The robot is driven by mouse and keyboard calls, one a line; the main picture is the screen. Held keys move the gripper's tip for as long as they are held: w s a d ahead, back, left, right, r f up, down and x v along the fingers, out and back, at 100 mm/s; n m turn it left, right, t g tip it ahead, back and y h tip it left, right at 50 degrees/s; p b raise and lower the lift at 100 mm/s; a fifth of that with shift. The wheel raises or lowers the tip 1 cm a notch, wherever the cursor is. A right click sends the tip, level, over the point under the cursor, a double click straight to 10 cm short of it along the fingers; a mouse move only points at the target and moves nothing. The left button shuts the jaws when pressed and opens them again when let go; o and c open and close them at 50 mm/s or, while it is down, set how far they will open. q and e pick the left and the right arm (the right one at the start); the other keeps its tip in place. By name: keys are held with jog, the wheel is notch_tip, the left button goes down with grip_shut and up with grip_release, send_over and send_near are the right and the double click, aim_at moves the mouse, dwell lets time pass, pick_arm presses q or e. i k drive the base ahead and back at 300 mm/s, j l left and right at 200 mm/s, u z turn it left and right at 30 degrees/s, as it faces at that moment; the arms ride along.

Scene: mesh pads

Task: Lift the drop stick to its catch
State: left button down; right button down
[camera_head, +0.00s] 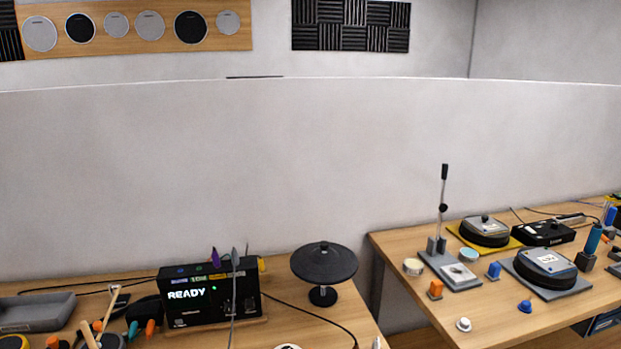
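An upright thin rod with a black top and a black knob (443,207) stands on a grey base plate (466,285) on the right table; I cannot tell for sure whether it is the drop stick. Its foot sits between small dark blocks at the plate's back. A pale round patch lies on the front of the plate. A light wooden stick (108,308) also stands tilted at the lower left, among tools. No catch can be clearly made out. Neither of my grippers is in view.
The left table holds a black box reading READY (210,294), a black round pad on a stand (324,268) and a grey tray (36,312). The right table (397,303) holds round black pads (546,267) and small coloured pieces. A gap separates the tables; a pale partition stands behind.

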aim_at(98, 325)
jog(key=i+j+u, duration=0.25)
jog(key=j, duration=0.25)
jog(key=i+j+u, duration=0.25)
jog(key=i+j, duration=0.15)
